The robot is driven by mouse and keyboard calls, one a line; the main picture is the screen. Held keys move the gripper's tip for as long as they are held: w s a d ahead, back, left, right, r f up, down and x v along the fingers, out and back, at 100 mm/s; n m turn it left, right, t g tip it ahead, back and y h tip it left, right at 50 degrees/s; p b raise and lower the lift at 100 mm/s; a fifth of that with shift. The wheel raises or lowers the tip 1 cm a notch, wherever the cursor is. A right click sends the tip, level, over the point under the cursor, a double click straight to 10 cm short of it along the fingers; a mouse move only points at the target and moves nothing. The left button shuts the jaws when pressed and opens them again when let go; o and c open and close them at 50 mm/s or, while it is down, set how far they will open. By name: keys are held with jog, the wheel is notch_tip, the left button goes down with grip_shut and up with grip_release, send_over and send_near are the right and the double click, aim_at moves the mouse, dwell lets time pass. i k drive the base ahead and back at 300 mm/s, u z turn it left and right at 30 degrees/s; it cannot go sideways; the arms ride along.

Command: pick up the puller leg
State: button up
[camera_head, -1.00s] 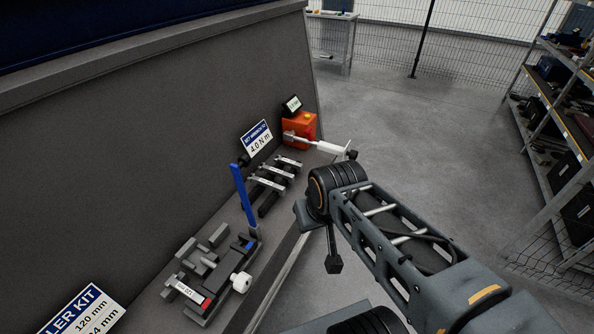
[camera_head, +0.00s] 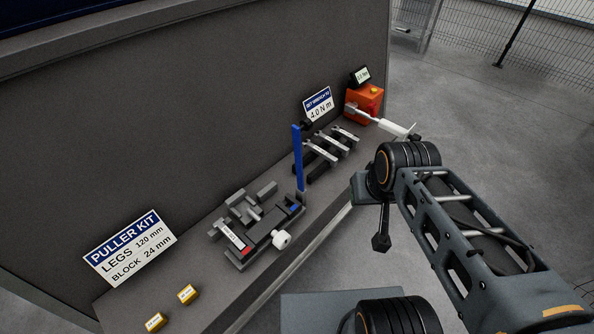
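A sign (camera_head: 128,248) on the ledge reads "PULLER KIT, LEGS 120 mm, BLOCK 24 mm". Several silver bars (camera_head: 332,140) lie side by side on black holders on the ledge. They may be the puller legs, but I cannot tell for sure. Grey blocks (camera_head: 243,203) lie beside a dark fixture (camera_head: 262,232) with a white knob. The end of my arm, where my gripper (camera_head: 381,243) seems to be, hangs in front of the ledge's edge, apart from these things. Its fingers are too small and dark to read.
A blue upright bar (camera_head: 298,158) stands between the fixture and the silver bars. An orange box (camera_head: 363,104) with a white-handled tool (camera_head: 381,122) is at the far end. Two yellow blocks (camera_head: 187,293) sit at the near end. Open floor (camera_head: 480,120) lies to the right.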

aim_at(351, 139)
jog(key=z, duration=1.35)
jog(key=i, duration=1.35)
jog(key=u, duration=2.6)
